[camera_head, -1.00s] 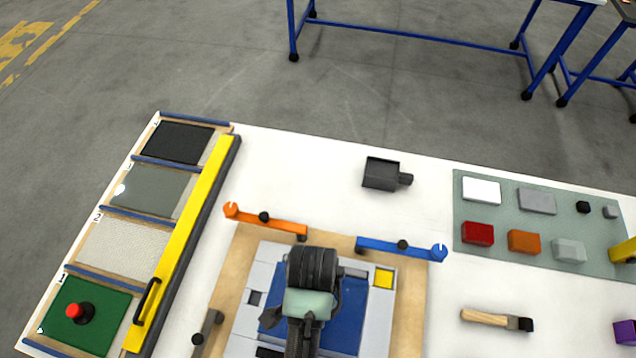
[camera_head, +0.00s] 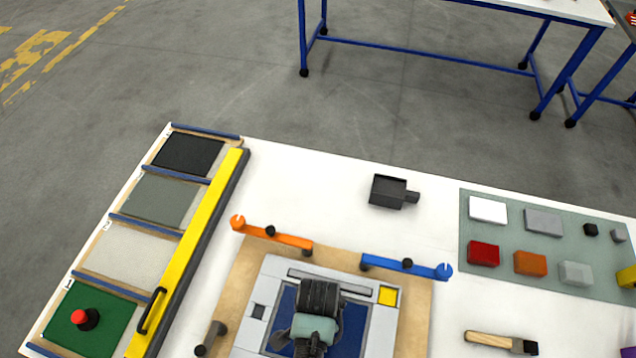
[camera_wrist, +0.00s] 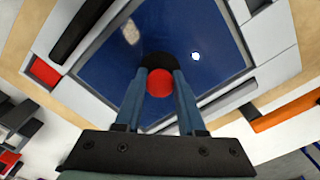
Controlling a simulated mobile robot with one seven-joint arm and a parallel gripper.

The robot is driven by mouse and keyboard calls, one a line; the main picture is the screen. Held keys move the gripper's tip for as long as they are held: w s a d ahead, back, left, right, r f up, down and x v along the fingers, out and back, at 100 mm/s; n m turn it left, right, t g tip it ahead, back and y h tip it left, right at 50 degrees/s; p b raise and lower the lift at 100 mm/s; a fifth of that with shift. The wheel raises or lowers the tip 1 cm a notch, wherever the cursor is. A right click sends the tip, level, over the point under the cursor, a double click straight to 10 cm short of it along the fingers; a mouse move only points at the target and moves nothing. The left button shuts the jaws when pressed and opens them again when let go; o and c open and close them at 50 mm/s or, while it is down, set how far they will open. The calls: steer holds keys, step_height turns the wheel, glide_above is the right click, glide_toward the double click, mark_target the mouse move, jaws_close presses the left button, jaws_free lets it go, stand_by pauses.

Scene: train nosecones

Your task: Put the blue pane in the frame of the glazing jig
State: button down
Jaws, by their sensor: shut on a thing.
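My gripper (camera_wrist: 160,76) is shut on a red knob (camera_wrist: 160,86) with a black round base on the blue pane (camera_wrist: 195,25). The pane also shows in the head view (camera_head: 351,330), partly hidden by my wrist. The glazing jig (camera_head: 385,325) has a light grey frame around the pane, with a yellow corner tile and a dark one. In the wrist view the pane lies within the outline of the grey frame (camera_wrist: 278,38). I cannot tell whether it is fully seated or slightly above. My fingertips are hidden in the head view.
An orange clamp (camera_head: 275,233) and a blue clamp (camera_head: 405,265) lie along the jig's far side. A dark clamp (camera_head: 210,338) is at its left. A yellow bar (camera_head: 195,245) flanks the left panels. A brush (camera_head: 500,342) and a tray of blocks (camera_head: 508,260) are at right.

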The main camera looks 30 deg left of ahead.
steer(key=c, duration=0.5)
jaws_free()
step_height(320, 180, up, 12)
steer(key=shift+b, duration=0.3)
steer(key=shift+r, duration=0.1)
